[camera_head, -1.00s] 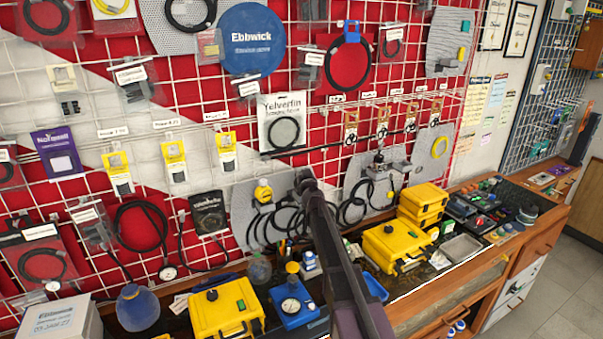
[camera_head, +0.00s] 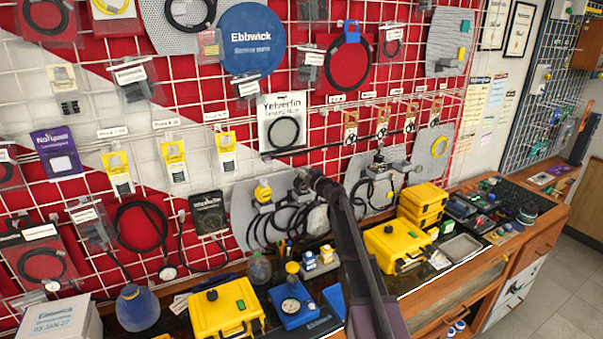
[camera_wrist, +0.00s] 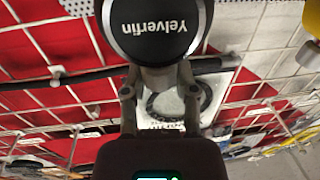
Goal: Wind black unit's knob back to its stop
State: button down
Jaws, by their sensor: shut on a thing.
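The black unit's round face (camera_wrist: 155,28), marked "Yelverfin", fills the top middle of the wrist view. A pale grey part (camera_wrist: 158,78) shows just below it. My gripper (camera_wrist: 158,70) reaches up from below with one finger on each side and is shut on the knob; the grip itself is partly hidden behind the black face. In the head view my arm reaches up to the grey wall panel, with its end (camera_head: 303,183) beside the yellow-topped unit. The black unit cannot be clearly told apart from my arm there, and the knob's turn angle cannot be read.
A yellow-topped unit (camera_head: 263,192) is mounted close to the left of my arm's end. A grey metal unit (camera_head: 380,168) is to the right. Black hoses hang around them. Yellow cases (camera_head: 228,308) and a blue gauge box (camera_head: 293,302) stand on the bench below.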

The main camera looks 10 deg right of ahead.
jog(key=shift+n+g+y, duration=0.7)
jog(key=shift+n+y, duration=0.1)
jog(key=shift+y, duration=0.6)
jog(key=shift+c, duration=1.8)
grip_release()
jog(key=v, duration=1.2)
jog(key=shift+r, duration=0.15)
